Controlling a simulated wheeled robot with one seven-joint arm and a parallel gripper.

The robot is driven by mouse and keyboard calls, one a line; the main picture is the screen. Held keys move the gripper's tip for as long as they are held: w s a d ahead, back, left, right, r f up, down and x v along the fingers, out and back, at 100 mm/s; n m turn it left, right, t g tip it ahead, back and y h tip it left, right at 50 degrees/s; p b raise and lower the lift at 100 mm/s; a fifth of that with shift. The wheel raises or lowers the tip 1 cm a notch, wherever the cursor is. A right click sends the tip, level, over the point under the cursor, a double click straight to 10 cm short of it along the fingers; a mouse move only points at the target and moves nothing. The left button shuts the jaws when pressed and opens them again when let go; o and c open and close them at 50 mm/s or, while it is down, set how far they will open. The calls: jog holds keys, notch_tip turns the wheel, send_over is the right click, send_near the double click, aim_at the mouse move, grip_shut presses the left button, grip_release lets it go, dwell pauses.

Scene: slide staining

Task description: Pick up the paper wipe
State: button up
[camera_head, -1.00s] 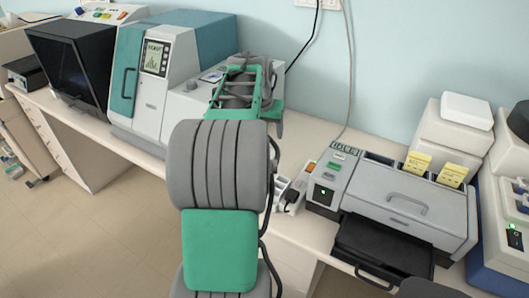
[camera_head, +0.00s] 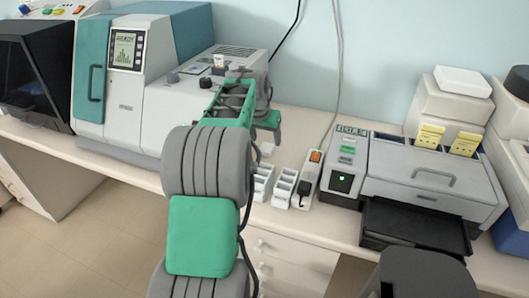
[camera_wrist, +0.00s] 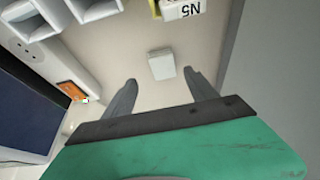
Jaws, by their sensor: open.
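A small white block-like piece, which looks like the folded paper wipe (camera_wrist: 161,65), lies on the pale bench top in the wrist view. It lies just beyond and between the fingertips of my gripper (camera_wrist: 160,78). The two dark fingers are apart, with nothing between them. Their height above the bench cannot be told. In the head view my green gripper body (camera_head: 266,121) hangs over the bench in front of the grey instrument, and the fingers are mostly hidden.
White slotted racks (camera_head: 284,186) and a power strip (camera_head: 307,180) stand right of my gripper. A grey machine with a black tray (camera_head: 415,226) is farther right. The large grey and teal instrument (camera_head: 130,85) stands left. In the wrist view a labelled "N5" item (camera_wrist: 183,10) lies beyond the wipe.

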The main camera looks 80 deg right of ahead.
aim_at(266, 148)
jog(key=x, duration=0.3)
jog(key=p+x, duration=0.1)
jog(key=x, duration=0.1)
jog(key=shift+w+f, duration=0.25)
jog(key=shift+w, duration=0.1)
jog(key=shift+a, duration=0.1)
jog(key=shift+c, duration=0.3)
jog(key=c, duration=1.4)
